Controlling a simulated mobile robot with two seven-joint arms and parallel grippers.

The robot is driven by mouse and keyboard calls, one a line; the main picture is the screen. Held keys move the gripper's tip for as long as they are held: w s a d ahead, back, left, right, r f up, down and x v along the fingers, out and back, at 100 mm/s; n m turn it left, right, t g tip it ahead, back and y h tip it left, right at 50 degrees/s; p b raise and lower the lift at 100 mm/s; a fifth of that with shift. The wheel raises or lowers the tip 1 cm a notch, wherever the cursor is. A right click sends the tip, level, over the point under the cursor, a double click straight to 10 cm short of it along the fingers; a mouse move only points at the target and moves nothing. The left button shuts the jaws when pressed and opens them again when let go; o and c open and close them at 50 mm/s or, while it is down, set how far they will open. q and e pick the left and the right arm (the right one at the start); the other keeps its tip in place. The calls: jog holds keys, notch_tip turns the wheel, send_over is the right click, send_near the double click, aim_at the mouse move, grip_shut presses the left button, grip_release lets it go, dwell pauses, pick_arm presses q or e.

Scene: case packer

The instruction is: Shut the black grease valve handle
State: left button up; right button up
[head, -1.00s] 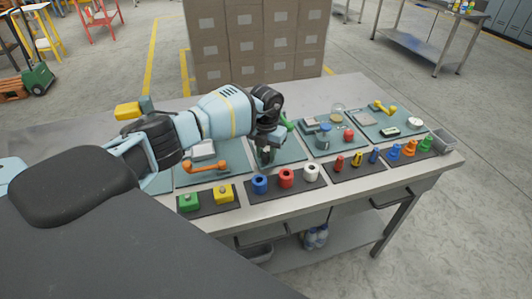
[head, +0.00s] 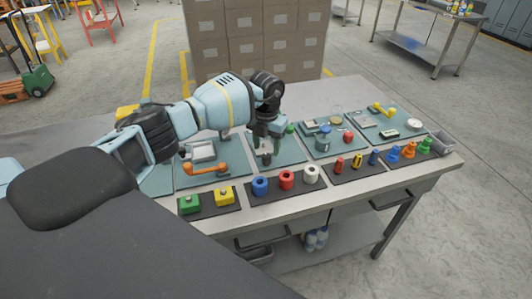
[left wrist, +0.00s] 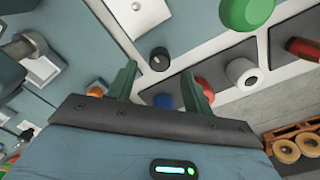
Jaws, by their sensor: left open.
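My left gripper (head: 265,154) is over the teal panel (head: 243,168) in the middle of the bench, pointing down. In the left wrist view the left gripper (left wrist: 158,82) is open, with nothing held between its fingers. A small round black knob (left wrist: 159,58) on a pale plate shows just beyond the gap between the fingertips; it looks like the black handle, but whether it is open or shut cannot be told. A large green round handle (left wrist: 247,12) is up and right of it. In the head view the gripper largely hides the black knob. My right gripper is not in view.
An orange lever (head: 205,168) is left of the gripper. More panels and coloured pieces fill the bench's right side.

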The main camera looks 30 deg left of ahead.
aim_at(266, 156)
pick_arm(q)
jog(key=shift+r, duration=1.7)
